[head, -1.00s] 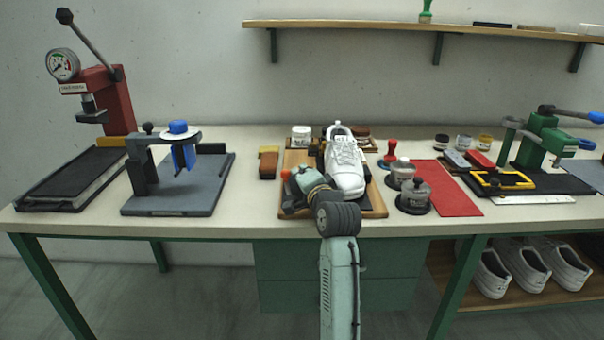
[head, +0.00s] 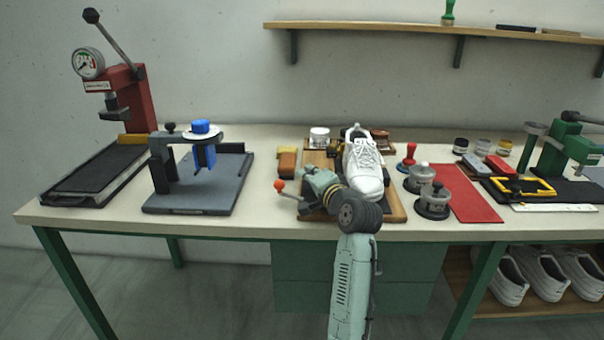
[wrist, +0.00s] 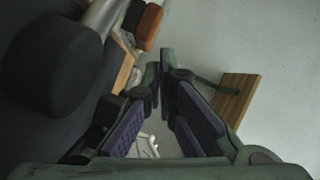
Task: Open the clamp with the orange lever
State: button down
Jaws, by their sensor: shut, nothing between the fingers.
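The orange ball knob (head: 279,185) of the clamp's lever sticks out at the left front of the wooden board (head: 397,211), with its thin bar running right under my gripper. The clamp's body is mostly hidden behind my gripper and arm. A white shoe (head: 363,163) stands on the board, right of my gripper. My gripper (head: 309,176) is over the left part of the board, right of the orange knob and apart from it. In the wrist view my fingers (wrist: 159,78) meet at the tips with nothing between them.
A brown and yellow block (head: 287,162) lies left of the board. A large dark rounded shape (wrist: 45,65) fills the wrist view's left.

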jog(key=n+y, duration=0.1)
jog(key=n+g+y, duration=0.1)
jog(key=shift+a+y, duration=0.3)
jog(key=shift+a, duration=0.1)
jog(key=shift+s+a, duration=0.15)
jog(key=shift+a, duration=0.45)
jog(key=shift+a+n+g+y, duration=0.1)
jog(key=shift+n+g+y, duration=0.2)
jog(key=shift+n+g, duration=0.1)
jog(key=shift+s+a+n+g+y+b, duration=0.2)
jog(key=shift+a+n+g+y, duration=0.1)
jog(key=shift+n+g+y, duration=0.3)
jog(key=shift+s+a+n+g+y+b, duration=0.2)
jog(key=shift+a+n+g+y, duration=0.1)
jog(key=shift+n+g+y, duration=0.3)
notch_tip(320, 180, up, 10)
